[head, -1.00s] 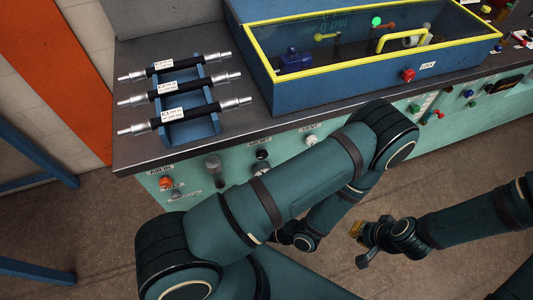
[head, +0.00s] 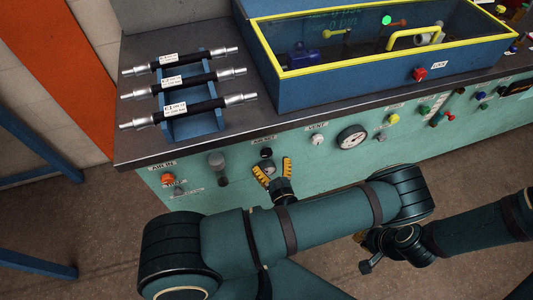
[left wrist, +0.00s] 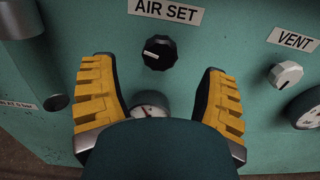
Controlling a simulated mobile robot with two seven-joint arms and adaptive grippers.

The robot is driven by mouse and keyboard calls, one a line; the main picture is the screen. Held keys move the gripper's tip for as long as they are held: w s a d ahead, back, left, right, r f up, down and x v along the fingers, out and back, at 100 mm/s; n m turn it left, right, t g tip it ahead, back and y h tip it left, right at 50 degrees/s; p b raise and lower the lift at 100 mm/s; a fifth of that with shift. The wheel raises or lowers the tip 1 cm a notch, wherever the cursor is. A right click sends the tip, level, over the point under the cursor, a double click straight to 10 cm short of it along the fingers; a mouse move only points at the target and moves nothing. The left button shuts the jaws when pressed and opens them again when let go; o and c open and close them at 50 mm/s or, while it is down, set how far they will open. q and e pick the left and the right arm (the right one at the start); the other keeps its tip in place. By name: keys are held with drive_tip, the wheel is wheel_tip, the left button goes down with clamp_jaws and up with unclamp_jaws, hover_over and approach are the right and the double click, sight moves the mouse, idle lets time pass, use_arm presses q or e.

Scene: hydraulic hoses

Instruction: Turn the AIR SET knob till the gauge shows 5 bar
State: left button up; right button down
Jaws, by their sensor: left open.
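The black AIR SET knob (head: 266,152) is on the front of the teal panel, under its label; in the left wrist view the knob (left wrist: 160,53) has a pale mark pointing left. A small gauge (left wrist: 149,108) sits just below it, partly covered by my gripper body; its reading is not legible. My left gripper (head: 272,163) is open, its yellow fingers apart below and to either side of the knob, not closed on it. In the left wrist view the fingers (left wrist: 157,67) frame the gauge. My right gripper (head: 366,250) is low and away from the panel, partly hidden.
The VENT knob (head: 318,140) and a larger gauge (head: 351,137) are to the right. A grey cylindrical fitting (head: 217,165) and a red AIR IN part (head: 168,179) are to the left. Hoses on a blue rack (head: 192,124) and a yellow-rimmed box (head: 350,88) stand on the bench above.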

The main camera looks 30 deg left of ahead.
sight(267, 155)
use_arm(q)
drive_tip(key=shift+b+x, duration=0.3)
drive_tip(key=shift+x, duration=2.25)
drive_tip(key=c, duration=1.2)
